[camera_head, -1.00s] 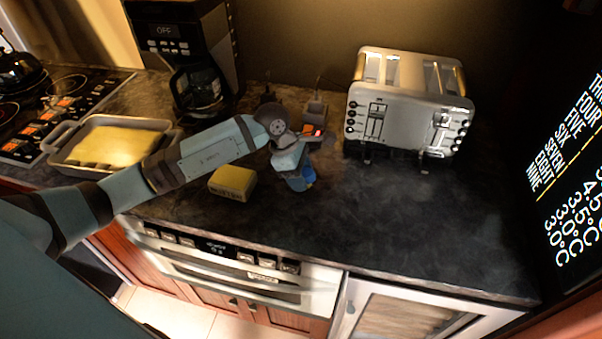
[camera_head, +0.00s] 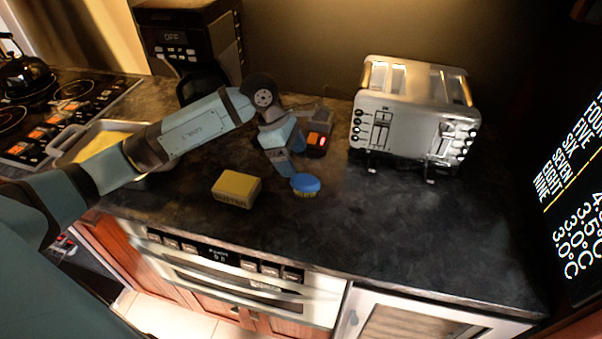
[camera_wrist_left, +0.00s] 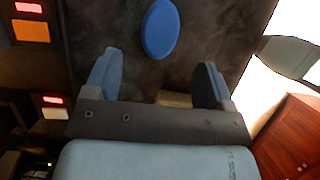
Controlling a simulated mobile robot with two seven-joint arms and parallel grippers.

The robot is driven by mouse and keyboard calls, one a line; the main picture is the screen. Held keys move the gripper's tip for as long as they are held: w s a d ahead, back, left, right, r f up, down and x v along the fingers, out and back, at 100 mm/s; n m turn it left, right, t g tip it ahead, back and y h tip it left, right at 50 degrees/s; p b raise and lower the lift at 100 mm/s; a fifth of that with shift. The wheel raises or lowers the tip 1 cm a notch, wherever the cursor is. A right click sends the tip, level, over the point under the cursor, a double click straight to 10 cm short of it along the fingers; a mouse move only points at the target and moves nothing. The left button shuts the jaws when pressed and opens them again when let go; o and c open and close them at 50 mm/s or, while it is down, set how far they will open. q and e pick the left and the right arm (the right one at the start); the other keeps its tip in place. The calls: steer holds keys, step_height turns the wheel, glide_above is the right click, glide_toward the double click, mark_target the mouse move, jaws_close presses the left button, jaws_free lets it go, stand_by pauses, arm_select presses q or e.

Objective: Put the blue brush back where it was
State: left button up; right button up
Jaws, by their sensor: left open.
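The blue brush (camera_head: 306,183) lies on the dark countertop, blue back up, with yellowish bristles below. It sits just right of the yellow box. In the left wrist view the brush (camera_wrist_left: 160,28) is a blue oval beyond the fingertips, apart from both. My left gripper (camera_head: 283,165) is at the brush's upper left, close above the counter. Its fingers are spread with nothing gripped, as the left wrist view shows (camera_wrist_left: 157,75). My right gripper does not show.
The yellow box (camera_head: 236,188) lies left of the brush. A silver toaster (camera_head: 414,115) stands to the right, a small dark device with an orange light (camera_head: 317,142) behind the gripper. A baking pan (camera_head: 66,140) and coffee maker (camera_head: 190,35) are left. The counter front right is clear.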

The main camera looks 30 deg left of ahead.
arm_select(q)
steer(key=v, duration=0.3)
steer(key=shift+a+r, duration=0.1)
steer(key=shift+r, duration=0.15)
stand_by(0.4)
